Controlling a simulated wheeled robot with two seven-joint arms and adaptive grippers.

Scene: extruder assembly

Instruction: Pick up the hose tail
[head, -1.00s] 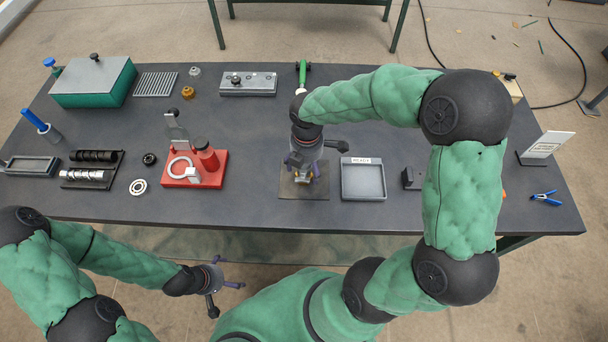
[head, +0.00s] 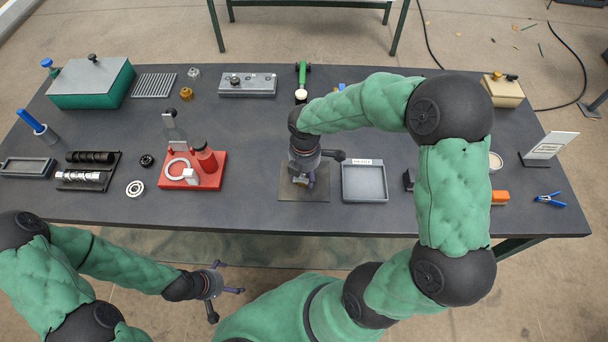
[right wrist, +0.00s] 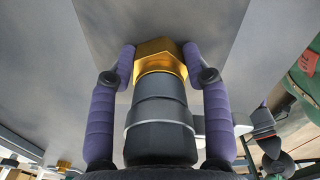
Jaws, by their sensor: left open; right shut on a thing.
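The hose tail (right wrist: 160,55) shows in the right wrist view as a brass hex piece between my right fingertips. My right gripper (right wrist: 160,68) is shut on it, with a purple finger on each side. A dark ringed cylinder shows below the brass; I cannot tell whether it belongs to the same part. In the head view my right gripper (head: 308,184) points down over a small dark mat (head: 290,194), and it hides the hose tail there. My left gripper (head: 228,288) is open and empty in front of the table's near edge.
Right of the mat is a grey labelled tray (head: 364,183). To the left is a red fixture (head: 206,180). A grey block (head: 248,86) and a green-handled tool (head: 301,76) lie behind. Free tabletop lies between the mat and the red fixture.

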